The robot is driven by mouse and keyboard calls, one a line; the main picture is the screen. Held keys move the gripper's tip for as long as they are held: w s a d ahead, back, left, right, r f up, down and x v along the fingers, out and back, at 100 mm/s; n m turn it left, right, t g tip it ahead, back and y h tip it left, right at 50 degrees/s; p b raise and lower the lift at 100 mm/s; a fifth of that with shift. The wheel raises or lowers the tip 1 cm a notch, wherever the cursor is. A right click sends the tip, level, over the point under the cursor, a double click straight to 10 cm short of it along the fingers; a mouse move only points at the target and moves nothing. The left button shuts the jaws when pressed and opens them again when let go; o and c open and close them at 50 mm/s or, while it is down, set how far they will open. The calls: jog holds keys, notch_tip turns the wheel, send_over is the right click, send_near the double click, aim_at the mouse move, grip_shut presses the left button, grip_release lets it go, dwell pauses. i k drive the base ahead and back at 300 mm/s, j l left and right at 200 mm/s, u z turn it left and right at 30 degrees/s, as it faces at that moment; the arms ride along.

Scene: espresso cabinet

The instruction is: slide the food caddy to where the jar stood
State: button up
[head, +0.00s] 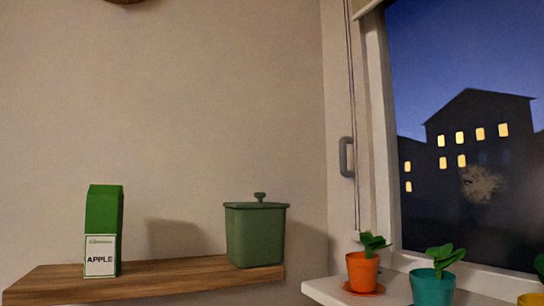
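A green lidded bin with a knob on top, which looks like the food caddy (255,236), stands upright at the right end of a wooden wall shelf (180,282). A green carton labelled APPLE (103,230) stands upright near the left part of the same shelf. No jar shows in this view. A bare stretch of shelf lies between the carton and the caddy. My gripper is not in view.
A white window sill (390,289) at the right holds potted plants: an orange pot (362,272), a teal pot (432,287) and a partly cut-off yellow pot (530,299).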

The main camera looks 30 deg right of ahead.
aim_at(256, 237)
jog(key=z, duration=1.65)
jog(key=i+j, duration=0.3)
jog(key=j, duration=0.15)
jog(key=i+j, duration=0.3)
jog(key=j, duration=0.1)
